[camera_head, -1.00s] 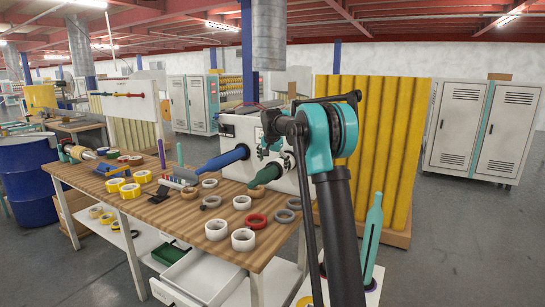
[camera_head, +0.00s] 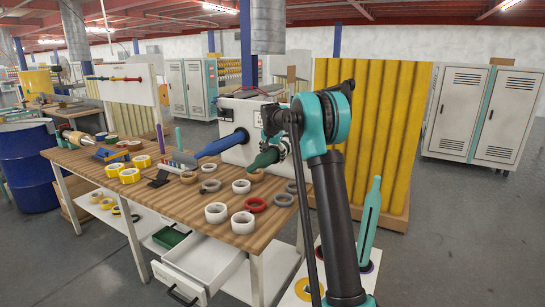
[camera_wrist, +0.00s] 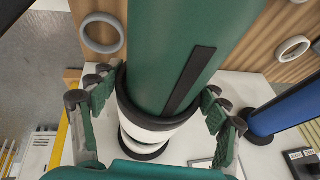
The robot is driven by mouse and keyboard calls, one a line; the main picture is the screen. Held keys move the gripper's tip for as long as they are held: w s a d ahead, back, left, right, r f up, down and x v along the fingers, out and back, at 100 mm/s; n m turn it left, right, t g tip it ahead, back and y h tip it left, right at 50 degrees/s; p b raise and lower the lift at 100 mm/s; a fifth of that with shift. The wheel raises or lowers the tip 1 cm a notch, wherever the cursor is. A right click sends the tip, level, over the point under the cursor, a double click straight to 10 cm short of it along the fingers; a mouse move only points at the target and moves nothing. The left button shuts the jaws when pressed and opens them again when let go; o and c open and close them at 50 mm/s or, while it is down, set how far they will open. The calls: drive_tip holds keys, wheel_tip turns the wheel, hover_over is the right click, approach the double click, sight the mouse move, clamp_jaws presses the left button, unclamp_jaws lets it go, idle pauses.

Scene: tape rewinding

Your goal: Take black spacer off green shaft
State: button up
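The green shaft (camera_wrist: 180,50) runs through the middle of the wrist view, with a long black strip along it. A black spacer ring (camera_wrist: 158,123) is around the shaft, with a white ring (camera_wrist: 150,135) against it and another black ring (camera_wrist: 143,152) beyond. My gripper (camera_wrist: 160,98) is open, its green fingers on either side of the shaft and rings. I cannot tell whether any finger touches them. In the head view the green shaft (camera_head: 263,159) sticks out of the white machine, and my gripper (camera_head: 279,147) is at its base, partly hidden by my arm.
The blue shaft (camera_head: 222,144) is left of the green one; it also shows in the wrist view (camera_wrist: 290,106). The wooden table (camera_head: 190,218) below holds white, grey, red and yellow tape rolls. A teal pointed post (camera_head: 372,222) stands right of my arm.

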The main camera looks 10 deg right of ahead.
drive_tip(key=c, duration=0.5)
drive_tip(key=shift+r, duration=0.2)
drive_tip(key=shift+s+a, duration=2.4)
drive_tip(key=shift+s, duration=0.95)
drive_tip(key=shift+s+a, duration=2.45)
drive_tip(key=shift+s, duration=0.85)
drive_tip(key=shift+s+a, duration=2.4)
drive_tip(key=shift+s, duration=0.95)
